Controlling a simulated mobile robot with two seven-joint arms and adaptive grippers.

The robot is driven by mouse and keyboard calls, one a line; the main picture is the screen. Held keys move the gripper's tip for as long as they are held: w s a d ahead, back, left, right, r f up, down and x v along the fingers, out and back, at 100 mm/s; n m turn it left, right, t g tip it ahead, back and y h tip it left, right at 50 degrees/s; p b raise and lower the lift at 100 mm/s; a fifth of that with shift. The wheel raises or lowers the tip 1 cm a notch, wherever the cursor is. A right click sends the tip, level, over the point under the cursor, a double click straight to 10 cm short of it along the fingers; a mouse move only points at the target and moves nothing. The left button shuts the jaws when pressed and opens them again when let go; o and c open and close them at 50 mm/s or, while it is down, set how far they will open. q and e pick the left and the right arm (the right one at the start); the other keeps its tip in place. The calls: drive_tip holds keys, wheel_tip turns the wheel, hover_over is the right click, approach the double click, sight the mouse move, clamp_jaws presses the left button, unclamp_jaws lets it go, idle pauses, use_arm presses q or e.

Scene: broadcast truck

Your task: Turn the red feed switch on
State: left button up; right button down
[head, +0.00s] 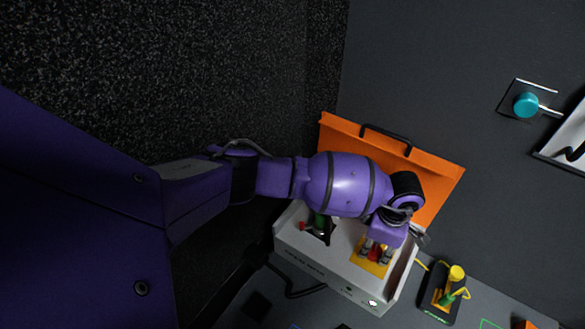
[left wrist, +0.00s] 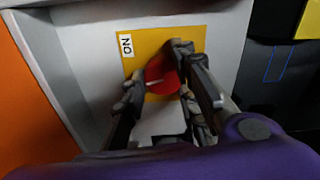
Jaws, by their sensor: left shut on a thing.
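The red feed switch (left wrist: 163,75) is a round red knob with a pale mark, on a yellow plate (left wrist: 190,36) with a white "ON" label (left wrist: 126,45). My left gripper (left wrist: 160,88) is shut on the red feed switch, one finger on each side. The fingers hide part of the knob, and I cannot tell exactly where its mark points. In the head view, my left gripper (head: 377,248) reaches down to the yellow plate. My right gripper is not in view.
An orange lid (head: 440,180) with a black handle stands open behind the box. A green and a small red part sit left of the switch. A black block with yellow and green parts (head: 441,292) lies to the right. A teal knob (head: 526,105) is at upper right.

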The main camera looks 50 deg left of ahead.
use_arm(q)
drive_tip(key=m, duration=0.2)
drive_tip(key=w+m, duration=0.1)
drive_tip(key=m, duration=0.2)
drive_tip(key=shift+a+r+m, duration=0.15)
drive_tip(key=shift+r+m, duration=0.05)
drive_tip(key=shift+m, duration=0.1)
drive_tip(key=m, duration=0.4)
drive_tip(key=shift+d+m, duration=0.3)
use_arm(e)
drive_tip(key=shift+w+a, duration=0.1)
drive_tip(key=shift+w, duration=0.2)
use_arm(q)
drive_tip(key=shift+d, duration=0.1)
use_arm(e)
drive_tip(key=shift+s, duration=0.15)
use_arm(q)
drive_tip(key=o, duration=1)
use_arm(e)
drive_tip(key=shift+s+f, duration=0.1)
use_arm(q)
drive_tip(key=shift+s+f, duration=0.1)
drive_tip(key=shift+s, duration=0.15)
